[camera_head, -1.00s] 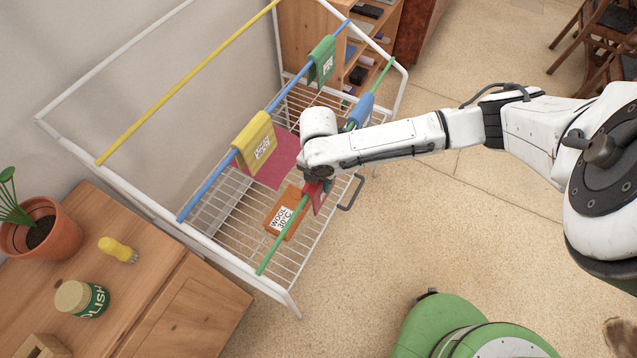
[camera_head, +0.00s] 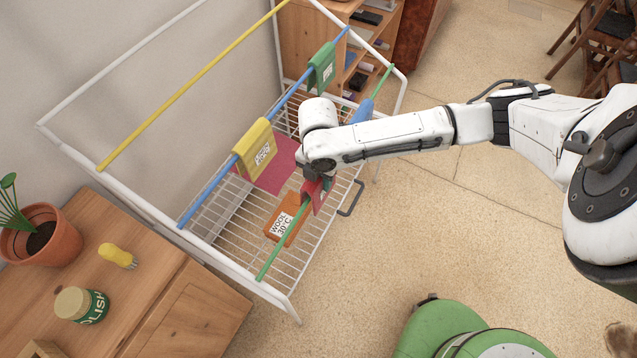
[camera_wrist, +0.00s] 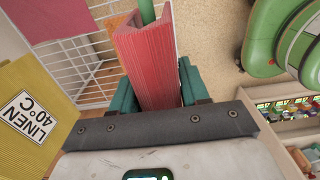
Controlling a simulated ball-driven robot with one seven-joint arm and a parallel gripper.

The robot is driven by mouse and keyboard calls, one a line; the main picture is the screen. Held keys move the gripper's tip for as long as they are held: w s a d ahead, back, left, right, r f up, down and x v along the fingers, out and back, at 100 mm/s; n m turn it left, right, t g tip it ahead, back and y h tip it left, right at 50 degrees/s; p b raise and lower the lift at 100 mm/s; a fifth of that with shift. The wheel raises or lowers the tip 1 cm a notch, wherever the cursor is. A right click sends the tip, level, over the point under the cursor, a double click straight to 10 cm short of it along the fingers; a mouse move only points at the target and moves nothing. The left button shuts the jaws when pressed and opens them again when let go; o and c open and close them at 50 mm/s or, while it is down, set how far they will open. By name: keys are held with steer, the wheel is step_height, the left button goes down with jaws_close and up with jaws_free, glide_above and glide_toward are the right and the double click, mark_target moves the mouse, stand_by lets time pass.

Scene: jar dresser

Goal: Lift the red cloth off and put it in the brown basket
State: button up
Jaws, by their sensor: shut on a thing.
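The red cloth (camera_head: 318,196) is folded over, at the green rod (camera_head: 283,242) on the near side of the white drying rack. My gripper (camera_head: 316,180) is shut on it from above, its tip partly hidden by my wrist. In the wrist view the red cloth (camera_wrist: 153,68) stands between the teal fingers (camera_wrist: 157,92), and the green rod (camera_wrist: 147,10) shows just beyond the fold. Whether the cloth still touches the rod I cannot tell. I cannot make out a brown basket in either view.
An orange cloth (camera_head: 286,219) labelled WOOL hangs beside the red one; a blue cloth (camera_head: 363,111) is farther along. Yellow (camera_head: 255,148) and dark green (camera_head: 322,68) cloths hang on the blue rod. A dresser (camera_head: 165,300) with plant and jar stands left.

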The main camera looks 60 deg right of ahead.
step_height(320, 180, up, 14)
steer(key=shift+f+p, duration=0.1)
steer(key=shift+p, duration=0.45)
